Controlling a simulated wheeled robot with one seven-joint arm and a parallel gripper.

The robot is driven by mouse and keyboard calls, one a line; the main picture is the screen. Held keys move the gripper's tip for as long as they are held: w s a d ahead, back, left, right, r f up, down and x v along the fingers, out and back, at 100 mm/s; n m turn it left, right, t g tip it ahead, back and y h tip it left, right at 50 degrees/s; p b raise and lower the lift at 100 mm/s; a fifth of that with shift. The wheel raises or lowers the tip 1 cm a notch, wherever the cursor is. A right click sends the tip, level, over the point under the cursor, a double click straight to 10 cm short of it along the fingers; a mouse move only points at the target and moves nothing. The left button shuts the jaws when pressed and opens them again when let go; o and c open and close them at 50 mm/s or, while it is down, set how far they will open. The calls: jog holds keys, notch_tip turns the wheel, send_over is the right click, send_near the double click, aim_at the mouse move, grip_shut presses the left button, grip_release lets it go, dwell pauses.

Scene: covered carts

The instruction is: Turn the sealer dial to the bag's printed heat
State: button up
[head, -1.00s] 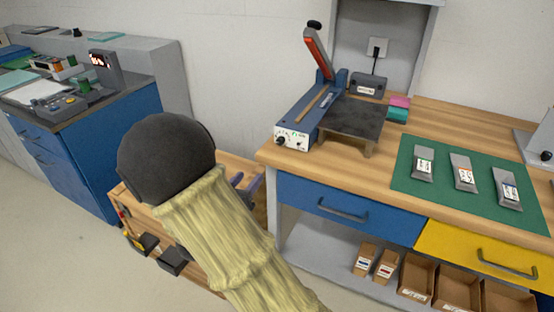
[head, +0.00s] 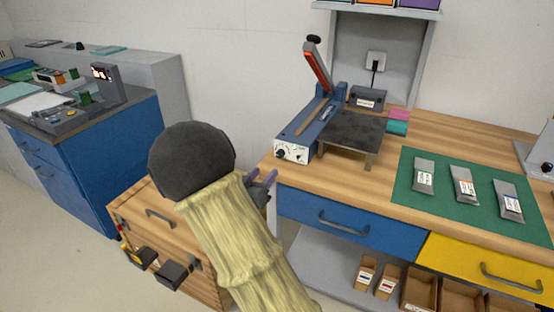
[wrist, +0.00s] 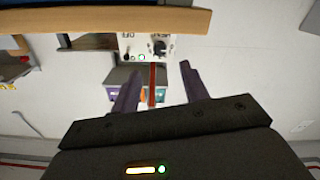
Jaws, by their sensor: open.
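The blue sealer (head: 300,134) stands on the wooden bench with its red-handled lever raised. Its white front panel (head: 291,152) carries a black dial (head: 281,153) at the left end. In the wrist view, which looks upside down, the dial (wrist: 160,46) shows beyond the fingertips; its setting is too small to read. My gripper (head: 263,178) is open and empty, apart from the dial, just off the bench's left end. Its purple fingers (wrist: 160,72) point toward the panel. Three grey bags (head: 424,176), (head: 464,185), (head: 508,201) lie on a green mat; their print is unreadable.
A dark plate (head: 354,132) sits right of the sealer. The bench's wooden edge (head: 345,195) runs near my gripper. A wooden cart (head: 140,208) stands below my arm, and a blue cabinet (head: 100,150) is at left. Open floor lies at lower left.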

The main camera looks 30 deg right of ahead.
aim_at(279, 156)
jog(key=x, duration=0.9)
jog(key=shift+w+d, duration=0.1)
jog(key=shift+d, duration=0.05)
jog(key=shift+c, duration=0.5)
grip_shut()
